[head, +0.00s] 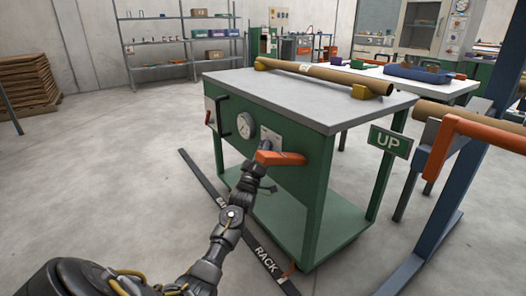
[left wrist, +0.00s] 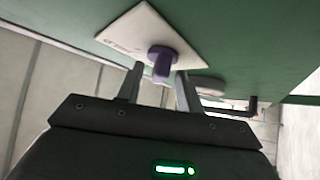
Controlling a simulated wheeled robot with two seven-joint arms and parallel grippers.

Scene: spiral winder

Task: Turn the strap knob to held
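The strap knob is a small purple-grey knob (head: 265,145) on a white plate (head: 275,134), on the green front of the winder bench (head: 318,172). In the left wrist view the knob (left wrist: 162,62) stands out from its white plate (left wrist: 140,30). My left gripper (head: 261,163) is right in front of the knob. In the left wrist view its two fingers (left wrist: 160,88) are apart, one on each side of the knob. A gap shows at the left finger; contact at the right finger cannot be told. My right gripper is not in view.
An orange lever (head: 281,158) sits just right of the knob, close to my left gripper. A round gauge (head: 244,124) and a black handle (head: 220,117) are to the left. A cardboard tube (head: 325,75) lies on top.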

